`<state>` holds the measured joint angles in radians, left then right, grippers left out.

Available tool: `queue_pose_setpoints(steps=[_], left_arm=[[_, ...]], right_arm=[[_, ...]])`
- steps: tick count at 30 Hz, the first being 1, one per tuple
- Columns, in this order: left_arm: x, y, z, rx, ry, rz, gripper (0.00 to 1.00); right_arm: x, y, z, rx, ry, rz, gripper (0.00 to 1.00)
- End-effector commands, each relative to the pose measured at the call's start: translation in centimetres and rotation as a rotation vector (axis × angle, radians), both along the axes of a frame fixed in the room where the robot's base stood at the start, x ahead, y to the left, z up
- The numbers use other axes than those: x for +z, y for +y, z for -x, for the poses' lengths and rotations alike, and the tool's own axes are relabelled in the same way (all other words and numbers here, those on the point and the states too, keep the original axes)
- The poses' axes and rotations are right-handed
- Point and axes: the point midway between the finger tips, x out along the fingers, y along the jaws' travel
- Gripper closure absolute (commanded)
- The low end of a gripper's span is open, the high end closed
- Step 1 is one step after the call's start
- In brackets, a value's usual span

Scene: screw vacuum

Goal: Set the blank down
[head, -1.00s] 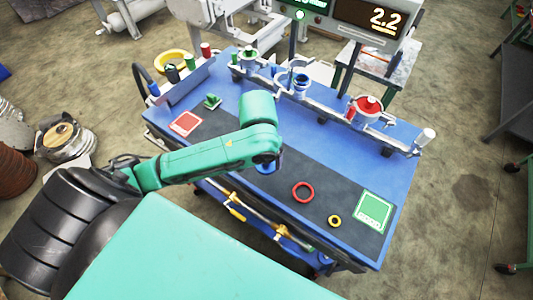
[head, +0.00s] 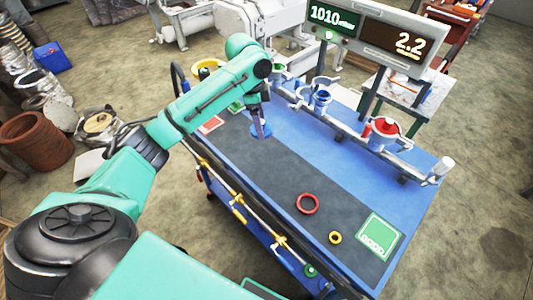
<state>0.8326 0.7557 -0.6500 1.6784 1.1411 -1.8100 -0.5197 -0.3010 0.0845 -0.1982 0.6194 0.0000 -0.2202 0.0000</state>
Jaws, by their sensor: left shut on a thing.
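My left gripper (head: 261,126) points down over the dark mat (head: 262,177) on the blue bench, near its left half. It is shut on a small blue round blank (head: 261,134), which shows just under the fingers. The gap between the blank and the mat is too small to judge. The fingertips are small and partly hidden by the blank. My right gripper is out of view.
A rail with fixtures, including a red one (head: 385,128), runs behind. The mat's middle is clear.

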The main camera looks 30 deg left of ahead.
Motion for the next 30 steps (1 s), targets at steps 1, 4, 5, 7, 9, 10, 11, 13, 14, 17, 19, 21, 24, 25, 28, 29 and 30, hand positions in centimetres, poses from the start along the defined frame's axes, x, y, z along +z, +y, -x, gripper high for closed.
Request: queue_pose_setpoints(steps=[1, 4, 5, 7, 9, 10, 11, 13, 14, 17, 19, 21, 24, 25, 28, 29, 30], left_arm=[[-1.6, 0.1, 0.2, 0.002, 0.007, -0.001, 0.8], [-4.8, 0.0, 0.1, 0.002, 0.005, 0.0, 0.8], [-5.6, 0.0, 0.1, 0.002, 0.004, -0.001, 0.8], [-7.0, 0.0, 0.1, 0.001, 0.0, 0.0, 0.8], [-8.0, 0.0, 0.0, 0.002, -0.001, 0.0, 0.8], [-8.5, 0.0, 0.0, 0.002, 0.0, -0.001, 0.8], [-9.1, 0.0, 0.0, 0.002, 0.0, -0.001, 0.8], [-10.6, 0.0, 0.1, 0.002, 0.001, 0.001, 0.8], [-11.2, 0.0, 0.1, 0.002, 0.002, 0.0, 0.8], [-12.2, 0.0, 0.0, 0.002, -0.002, -0.001, 0.8], [-12.3, 0.0, -0.1, 0.002, -0.005, -0.001, 0.8], [-12.3, 0.0, 0.0, 0.002, -0.004, -0.001, 0.8], [-12.4, 0.0, 0.0, 0.001, -0.003, -0.001, 0.14], [-12.3, 0.0, 0.0, 0.001, -0.003, -0.001, 0.02], [-12.3, 0.0, 0.0, 0.001, -0.003, -0.001, 0.0], [-12.3, 0.0, 0.0, 0.001, -0.003, -0.001, 0.0], [-12.3, 0.0, 0.0, 0.001, -0.003, -0.001, 0.0]], right_arm=[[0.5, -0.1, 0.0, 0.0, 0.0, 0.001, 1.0], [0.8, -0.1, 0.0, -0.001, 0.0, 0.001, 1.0], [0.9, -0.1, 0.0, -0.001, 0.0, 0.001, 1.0], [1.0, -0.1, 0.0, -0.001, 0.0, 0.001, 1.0], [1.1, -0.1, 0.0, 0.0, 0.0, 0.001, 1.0], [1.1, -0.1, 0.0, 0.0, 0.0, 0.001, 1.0], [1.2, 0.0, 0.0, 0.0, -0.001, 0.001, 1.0], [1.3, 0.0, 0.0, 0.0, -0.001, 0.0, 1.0], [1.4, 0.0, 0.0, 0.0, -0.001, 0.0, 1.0], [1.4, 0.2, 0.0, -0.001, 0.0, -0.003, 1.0], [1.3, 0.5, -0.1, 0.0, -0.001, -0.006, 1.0], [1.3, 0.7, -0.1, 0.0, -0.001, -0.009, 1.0], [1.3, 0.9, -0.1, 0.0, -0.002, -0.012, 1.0], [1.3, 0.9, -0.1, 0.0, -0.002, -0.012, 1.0], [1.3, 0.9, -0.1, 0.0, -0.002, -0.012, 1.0], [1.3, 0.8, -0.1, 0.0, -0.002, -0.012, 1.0], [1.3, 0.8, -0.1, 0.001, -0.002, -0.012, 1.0]])
